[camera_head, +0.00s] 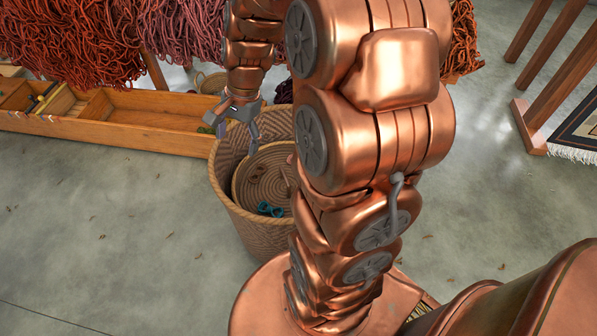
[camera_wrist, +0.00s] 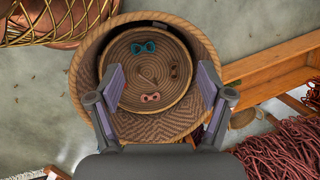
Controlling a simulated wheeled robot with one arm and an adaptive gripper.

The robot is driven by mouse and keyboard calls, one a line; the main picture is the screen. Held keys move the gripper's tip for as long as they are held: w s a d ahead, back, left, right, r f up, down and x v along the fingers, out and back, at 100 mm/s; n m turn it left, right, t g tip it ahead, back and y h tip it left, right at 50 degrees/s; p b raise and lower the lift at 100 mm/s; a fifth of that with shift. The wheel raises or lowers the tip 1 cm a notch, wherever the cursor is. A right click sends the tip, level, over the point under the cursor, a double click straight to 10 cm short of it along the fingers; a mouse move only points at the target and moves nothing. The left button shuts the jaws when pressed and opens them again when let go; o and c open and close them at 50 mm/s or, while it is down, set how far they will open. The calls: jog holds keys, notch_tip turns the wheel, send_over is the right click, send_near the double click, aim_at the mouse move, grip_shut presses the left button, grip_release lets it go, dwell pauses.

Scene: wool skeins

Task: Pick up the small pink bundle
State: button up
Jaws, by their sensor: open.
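The small pink bundle (camera_wrist: 151,97) lies on a round coiled tray (camera_wrist: 165,93) inside a large woven basket (camera_wrist: 200,38). In the wrist view it shows between my gripper's two fingers (camera_wrist: 160,78), below the line of their tips. A teal bundle (camera_wrist: 146,47) lies farther up the same tray and also shows in the head view (camera_head: 270,209). My gripper (camera_head: 236,138) is open and empty, above the far side of the basket (camera_head: 249,228). In the head view my arm hides the tray's right part.
A long wooden box (camera_head: 130,125) with compartments stands behind the basket on the left. Red and pink yarn (camera_head: 70,40) hangs above it. Wooden posts (camera_head: 565,85) and a fringed rug (camera_head: 580,128) are at right. The floor at left is mostly clear.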

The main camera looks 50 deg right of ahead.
jog(key=w+d+f+m+t+b, duration=0.1)
jog(key=d+f+m+b, duration=0.5)
jog(key=d+f, duration=0.4)
jog(key=w+d+f+m+t+b, duration=0.1)
jog(key=d+f+m+b, duration=0.4)
jog(key=d+f, duration=0.5)
jog(key=w+d+f+m+t+h+b, duration=0.1)
jog(key=w+d+f+m+b, duration=0.2)
jog(key=d+f+m+b, duration=0.3)
jog(key=shift+d+f+m+t+b, duration=0.1)
jog(key=shift+d+f, duration=0.55)
jog(key=shift+f, duration=0.9)
jog(key=shift+d+f+m+t+b, duration=0.1)
jog(key=shift+d+f, duration=0.6)
jog(key=shift+f, duration=0.9)
jog(key=shift+d+f+m+t+b, duration=0.1)
jog(key=shift+d+f, duration=0.55)
jog(key=shift+f, duration=0.9)
jog(key=shift+b+x, duration=0.4)
jog(key=shift+x, duration=0.7)
jog(key=shift+w+b+x, duration=0.1)
jog(key=shift+b+x, duration=0.7)
jog(key=shift+x, duration=0.55)
jog(key=shift+w+b+x, duration=0.15)
jog(key=shift+b+x, duration=0.6)
jog(key=shift+x, duration=0.6)
jog(key=shift+a+r, duration=0.1)
jog(key=shift+r, duration=0.1)
jog(key=shift+c, duration=0.2)
jog(key=c, duration=0.9)
